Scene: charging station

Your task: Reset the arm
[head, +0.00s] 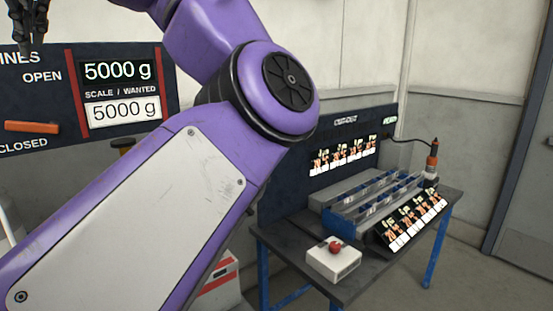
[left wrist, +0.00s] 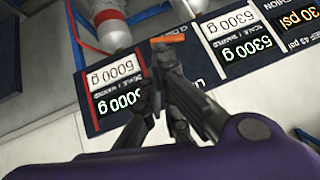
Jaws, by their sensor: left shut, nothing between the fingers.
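My left arm (head: 150,190), purple with a pale panel, rises from the lower left across the head view and bends at a black joint near the top middle. My left gripper (head: 27,30) shows at the top left corner of the head view, partly cut off. In the left wrist view its dark fingers (left wrist: 172,80) are shut with nothing between them, in front of a sign board. My right gripper is in neither view.
A scale board (head: 122,92) reading 5000 g, with an orange lever (head: 30,127), stands behind the arm at left. A blue-legged table (head: 350,285) at right carries a rack (head: 345,212), a red-button box (head: 333,261) and an orange-handled tool (head: 432,160). Floor at lower right is clear.

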